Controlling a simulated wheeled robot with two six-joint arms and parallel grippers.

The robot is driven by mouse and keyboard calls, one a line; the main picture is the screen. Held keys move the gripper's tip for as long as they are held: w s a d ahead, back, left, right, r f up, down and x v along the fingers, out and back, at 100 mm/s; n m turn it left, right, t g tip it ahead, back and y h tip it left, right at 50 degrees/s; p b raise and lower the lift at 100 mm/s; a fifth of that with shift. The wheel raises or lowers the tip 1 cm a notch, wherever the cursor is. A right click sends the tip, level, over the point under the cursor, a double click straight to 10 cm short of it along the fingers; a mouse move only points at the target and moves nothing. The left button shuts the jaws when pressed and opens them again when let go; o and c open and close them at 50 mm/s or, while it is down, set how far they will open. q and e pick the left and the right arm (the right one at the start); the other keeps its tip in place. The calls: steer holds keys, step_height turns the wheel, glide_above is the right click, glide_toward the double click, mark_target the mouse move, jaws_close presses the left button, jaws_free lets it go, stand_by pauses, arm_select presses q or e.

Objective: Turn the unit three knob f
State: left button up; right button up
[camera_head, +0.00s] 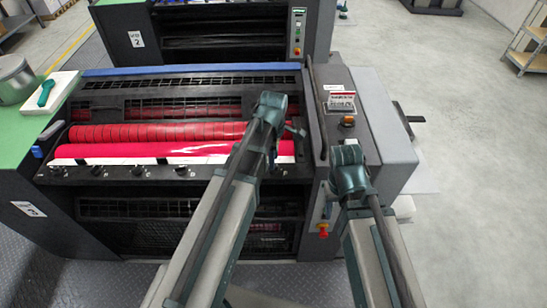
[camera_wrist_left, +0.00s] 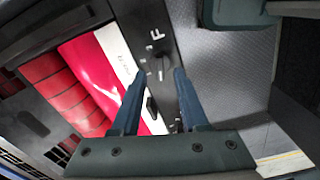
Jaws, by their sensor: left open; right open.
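Unit three is the dark press with bright red rollers (camera_head: 150,142) in the head view. Small dark knobs line its front rail, one of them at the left (camera_head: 97,171). In the left wrist view, knob f (camera_wrist_left: 160,58) sits on the dark rail just below a white letter F. My left gripper (camera_wrist_left: 160,74) is open, its two blue fingers apart, with the tips just short of knob f on either side. Another dark knob (camera_wrist_left: 151,107) lies lower between the fingers. In the head view my left arm hides knob f. My right gripper (camera_head: 340,185) is over the press's right end, its fingers barely visible.
A control panel with an orange button (camera_head: 348,121) is on the press's right end, with a red stop button (camera_head: 323,231) lower down. Grey floor at right is open.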

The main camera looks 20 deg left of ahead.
arm_select(q)
step_height(320, 180, up, 11)
steer(key=p, duration=1)
arm_select(e)
step_height(320, 180, up, 11)
arm_select(q)
steer(key=s+d+f+m+b, duration=0.5)
steer(key=s+f+m+b, duration=0.2)
steer(key=m, duration=0.4)
steer(key=s+d+f+m+y+b, duration=0.1)
steer(key=s+d+f+m+b, duration=0.4)
steer(key=m, duration=0.6)
step_height(320, 180, down, 3)
steer(key=s+b, duration=0.2)
steer(key=b, duration=0.1)
steer(key=shift+s+d, duration=0.15)
steer(key=shift+d, duration=0.1)
arm_select(e)
step_height(320, 180, down, 15)
steer(key=shift+f, duration=0.15)
